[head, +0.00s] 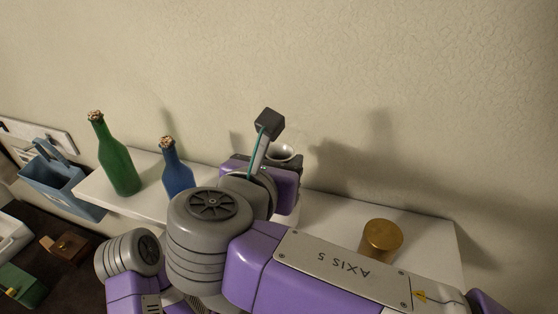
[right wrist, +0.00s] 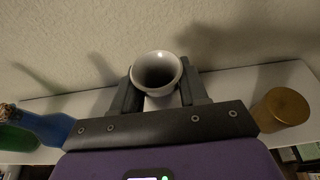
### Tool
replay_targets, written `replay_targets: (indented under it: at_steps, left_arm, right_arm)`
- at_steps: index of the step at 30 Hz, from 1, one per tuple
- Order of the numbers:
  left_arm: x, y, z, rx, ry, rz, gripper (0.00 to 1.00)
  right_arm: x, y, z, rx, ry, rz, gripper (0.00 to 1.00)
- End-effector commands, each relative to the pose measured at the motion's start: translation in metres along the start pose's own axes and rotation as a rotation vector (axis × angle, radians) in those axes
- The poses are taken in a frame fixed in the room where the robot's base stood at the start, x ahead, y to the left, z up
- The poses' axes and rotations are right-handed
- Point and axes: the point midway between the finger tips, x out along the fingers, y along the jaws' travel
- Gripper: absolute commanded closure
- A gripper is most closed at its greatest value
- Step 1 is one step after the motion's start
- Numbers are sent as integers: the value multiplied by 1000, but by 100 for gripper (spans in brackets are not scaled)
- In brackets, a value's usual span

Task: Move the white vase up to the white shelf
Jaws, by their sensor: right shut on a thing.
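The white vase (right wrist: 156,72) is between the two dark fingers of my right gripper (right wrist: 160,90), which is shut on it. Its round open mouth faces the right wrist camera. In the head view only the vase's rim (head: 284,152) shows behind my right gripper and wrist, so its lower part is hidden. The white shelf (head: 335,213) runs along the wall, and the vase is over its middle part. I cannot tell whether the vase's base touches the shelf. My left gripper is not in view.
A green bottle (head: 116,160) and a blue bottle (head: 177,170) stand on the shelf's left part. A gold cylinder (head: 381,241) stands on its right part. A blue-grey holder (head: 58,178) is left of the shelf. Small items lie on the dark desk below.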

Motion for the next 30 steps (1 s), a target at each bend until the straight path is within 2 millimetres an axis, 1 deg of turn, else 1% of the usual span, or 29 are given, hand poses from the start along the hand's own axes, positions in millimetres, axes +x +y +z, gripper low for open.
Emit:
replay_targets:
  at_steps: [5,6,8,9,11,19,22,26,30]
  left_arm:
    - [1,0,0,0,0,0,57]
    - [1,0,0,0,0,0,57]
    - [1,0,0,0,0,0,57]
    - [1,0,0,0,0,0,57]
    - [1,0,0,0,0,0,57]
    - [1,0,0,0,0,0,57]
    - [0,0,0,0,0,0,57]
    - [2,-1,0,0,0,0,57]
    - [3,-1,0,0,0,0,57]
  right_arm:
    - [1,0,-2,0,-1,0,100]
    - [1,0,-3,-1,0,0,54]
    - [1,0,-3,0,0,0,44]
    - [1,0,-3,0,0,0,38]
    - [1,0,-3,0,0,0,30]
    - [1,0,-2,0,0,0,30]
    - [-3,0,1,1,-1,2,30]
    - [-22,1,0,1,-2,6,30]
    - [-54,1,0,0,-1,6,30]
